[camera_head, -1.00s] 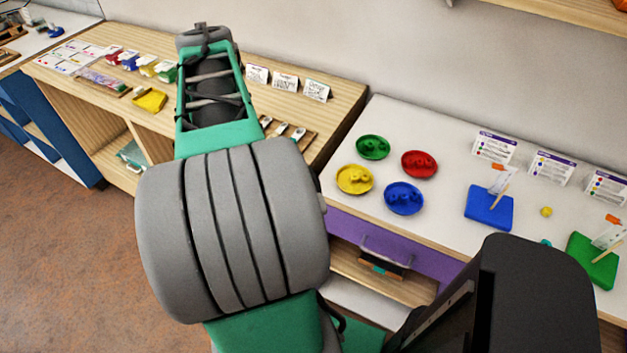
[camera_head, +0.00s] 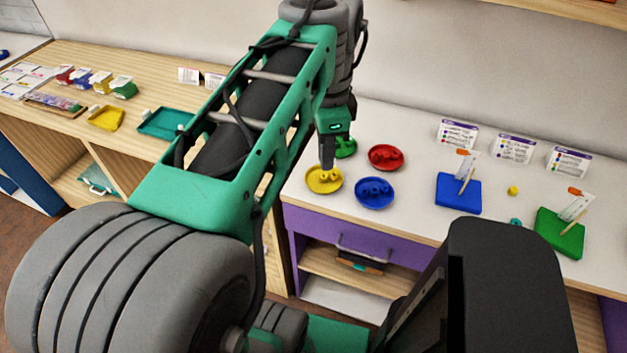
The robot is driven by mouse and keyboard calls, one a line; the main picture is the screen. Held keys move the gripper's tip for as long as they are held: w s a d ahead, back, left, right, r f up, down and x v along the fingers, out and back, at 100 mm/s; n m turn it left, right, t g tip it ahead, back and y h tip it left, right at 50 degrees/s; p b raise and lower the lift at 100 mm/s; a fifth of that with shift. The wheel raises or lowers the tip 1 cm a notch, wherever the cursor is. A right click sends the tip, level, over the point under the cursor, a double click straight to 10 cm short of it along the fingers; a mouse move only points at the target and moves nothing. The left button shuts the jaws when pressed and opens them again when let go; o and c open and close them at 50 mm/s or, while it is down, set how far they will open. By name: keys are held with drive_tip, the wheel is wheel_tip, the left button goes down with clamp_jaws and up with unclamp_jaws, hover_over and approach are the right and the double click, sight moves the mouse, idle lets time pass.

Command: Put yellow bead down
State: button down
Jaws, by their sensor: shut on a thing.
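My gripper (camera_head: 328,164) is at the end of my arm, pointing down, with its fingertips over the yellow dish (camera_head: 312,187) on the white table. It is shut on a yellow bead, which I cannot tell apart from the several yellow beads in the dish behind it. Whether the fingertips touch the dish's contents is unclear. Another yellow bead (camera_head: 512,190) lies loose on the table between the blue board (camera_head: 452,203) and the green board (camera_head: 557,243).
A red dish (camera_head: 373,164), a blue dish (camera_head: 361,202) and a partly hidden green dish (camera_head: 350,154) surround my gripper. A teal bead (camera_head: 515,222) lies near the green board. Upright cards (camera_head: 457,133) stand at the back. The table between the blue dish and blue board is clear.

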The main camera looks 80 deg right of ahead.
drive_tip(key=w+a, duration=0.3)
drive_tip(key=m+p, duration=0.2)
drive_tip(key=m, duration=0.1)
hover_over(312, 183)
wheel_tip(312, 183, down, 13)
drive_tip(key=shift+d+r, duration=0.15)
drive_tip(key=shift+r, duration=0.05)
wheel_tip(312, 183, down, 3)
drive_tip(key=shift+r, duration=0.15)
drive_tip(key=shift+f, duration=0.4)
drive_tip(key=c, duration=1.8)
unclamp_jaws()
drive_tip(key=o, duration=0.3)
